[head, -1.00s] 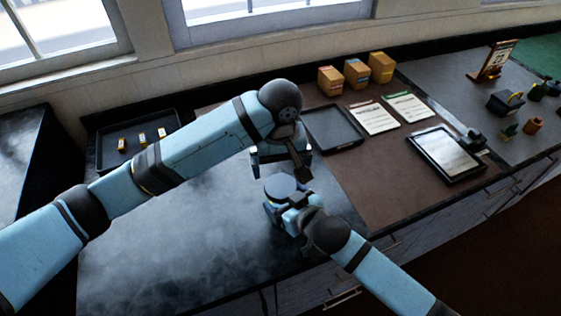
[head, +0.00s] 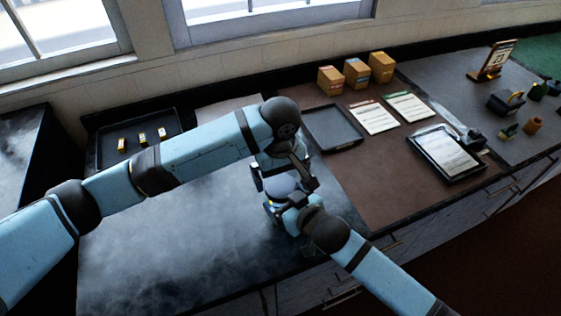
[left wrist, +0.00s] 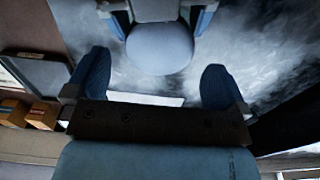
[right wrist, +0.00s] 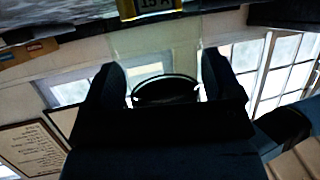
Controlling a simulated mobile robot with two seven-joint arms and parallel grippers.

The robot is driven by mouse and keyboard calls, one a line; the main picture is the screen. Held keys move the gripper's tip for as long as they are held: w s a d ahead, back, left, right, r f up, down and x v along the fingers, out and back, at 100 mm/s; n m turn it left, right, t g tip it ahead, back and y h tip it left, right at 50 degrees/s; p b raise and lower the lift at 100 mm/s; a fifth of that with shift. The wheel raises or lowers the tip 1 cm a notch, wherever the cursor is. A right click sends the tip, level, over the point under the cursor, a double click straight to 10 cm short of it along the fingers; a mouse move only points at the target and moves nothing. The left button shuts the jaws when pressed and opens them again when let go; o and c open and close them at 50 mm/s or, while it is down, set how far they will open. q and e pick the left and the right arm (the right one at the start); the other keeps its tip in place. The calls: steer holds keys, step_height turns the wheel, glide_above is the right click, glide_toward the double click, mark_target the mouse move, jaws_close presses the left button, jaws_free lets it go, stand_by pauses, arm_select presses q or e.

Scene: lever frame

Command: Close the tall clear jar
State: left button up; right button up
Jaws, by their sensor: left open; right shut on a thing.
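The jar (right wrist: 165,92) stands between the fingers of my right gripper, which is shut on it; in the right wrist view I see through it and past a dark ring. Its round blue-grey top shows in the head view (head: 283,187) and the left wrist view (left wrist: 160,48). I cannot tell whether this top is a lid or how it is seated. My right gripper (right wrist: 165,85) comes from the front right. My left gripper (left wrist: 155,85) is open and empty, just above and behind the jar top. The arms hide much of the jar in the head view.
A dark tray (head: 105,158) with small yellow items lies at the left back. A second tray (head: 333,141), papers (head: 373,118), boxes (head: 357,74) and a framed tablet (head: 446,169) lie to the right. The dark worktop (head: 165,250) at front left is clear.

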arm_select(q)
steer(key=shift+f, duration=1.4)
steer(key=shift+c, duration=0.2)
steer(key=c, duration=0.9)
steer(key=shift+m, duration=1.6)
steer(key=o, duration=0.9)
steer(key=shift+o, duration=0.2)
steer(key=shift+r, duration=2.3)
step_height(320, 180, up, 12)
